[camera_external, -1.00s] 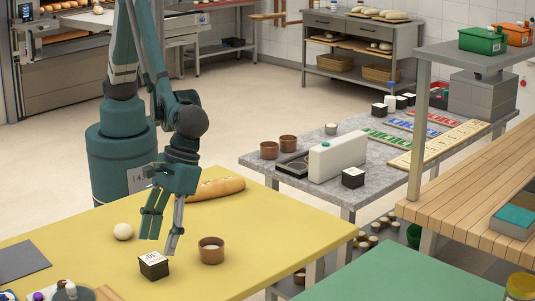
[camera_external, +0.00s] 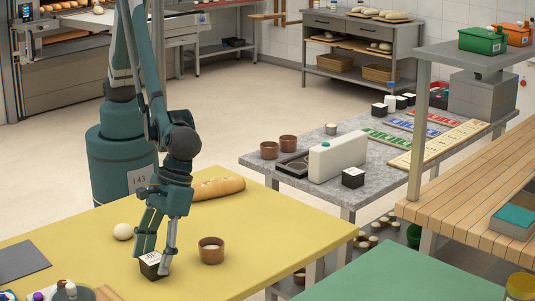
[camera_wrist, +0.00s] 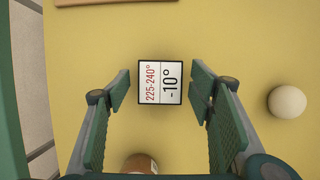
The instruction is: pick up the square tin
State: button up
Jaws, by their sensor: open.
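The square tin (camera_external: 151,264) is a small black box with a white printed label on top. It sits on the yellow table. In the wrist view the tin (camera_wrist: 160,82) shows its label, reading "225-240°" and "-10°", between my two fingers. My gripper (camera_external: 155,262) is open and lowered around the tin, with a finger on each side. In the wrist view my gripper (camera_wrist: 160,95) shows a gap on both sides of the tin. The near finger partly hides the tin in the external view.
A brown cup (camera_external: 211,250) stands close to the right of the tin. A pale dough ball (camera_external: 123,232) and a bread loaf (camera_external: 218,187) lie on the yellow table (camera_external: 290,245). A dark sheet (camera_external: 22,261) lies at the left. The table's right part is clear.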

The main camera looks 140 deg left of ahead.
jog(key=shift+d+f, duration=0.2)
jog(key=shift+f, duration=0.3)
jog(key=c, duration=1.1)
